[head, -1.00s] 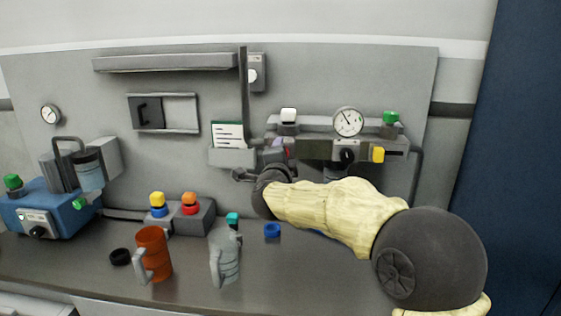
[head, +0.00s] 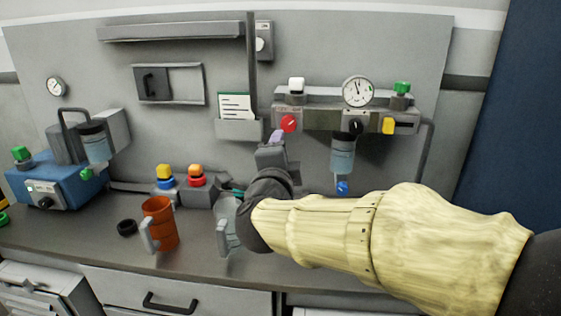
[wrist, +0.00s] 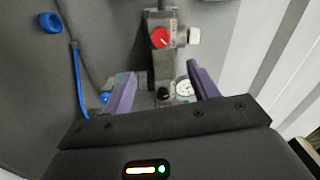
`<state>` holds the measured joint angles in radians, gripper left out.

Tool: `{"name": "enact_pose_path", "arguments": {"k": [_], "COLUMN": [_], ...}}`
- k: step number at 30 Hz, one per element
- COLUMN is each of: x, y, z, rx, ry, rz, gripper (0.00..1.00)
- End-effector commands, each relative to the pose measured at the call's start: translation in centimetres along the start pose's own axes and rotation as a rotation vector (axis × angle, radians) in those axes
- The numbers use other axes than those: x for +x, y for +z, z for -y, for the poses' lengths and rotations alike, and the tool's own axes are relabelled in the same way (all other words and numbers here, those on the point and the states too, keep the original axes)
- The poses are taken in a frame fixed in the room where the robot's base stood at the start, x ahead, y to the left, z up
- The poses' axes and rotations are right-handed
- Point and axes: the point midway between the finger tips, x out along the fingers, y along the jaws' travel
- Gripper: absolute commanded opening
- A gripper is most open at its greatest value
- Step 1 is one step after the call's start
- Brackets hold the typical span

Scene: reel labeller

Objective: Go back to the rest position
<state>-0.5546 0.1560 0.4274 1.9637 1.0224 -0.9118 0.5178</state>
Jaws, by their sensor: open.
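My gripper (head: 278,138) is in front of the back panel, below and left of the red knob (head: 289,124). One purple fingertip shows in the head view, and the fingers point up. In the wrist view my gripper (wrist: 160,88) has its two purple fingers wide apart, with nothing held between them. The red knob (wrist: 160,38) is beyond the fingers in that view. My cream-sleeved arm crosses from the lower right and hides part of the bench.
The grey mug (head: 228,225) stands just left of my wrist, partly hidden.

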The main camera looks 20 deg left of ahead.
Motion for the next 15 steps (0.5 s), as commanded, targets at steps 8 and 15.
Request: {"name": "enact_pose_path", "arguments": {"k": [8, 15], "x": [-1.43, -1.39], "y": [-0.02, -0.01], "z": [-0.07, -0.05], "rx": [-0.001, -0.001], "ry": [0.001, 0.001], "rz": [0.0, 0.0], "gripper": [0.59, 0.59]}}
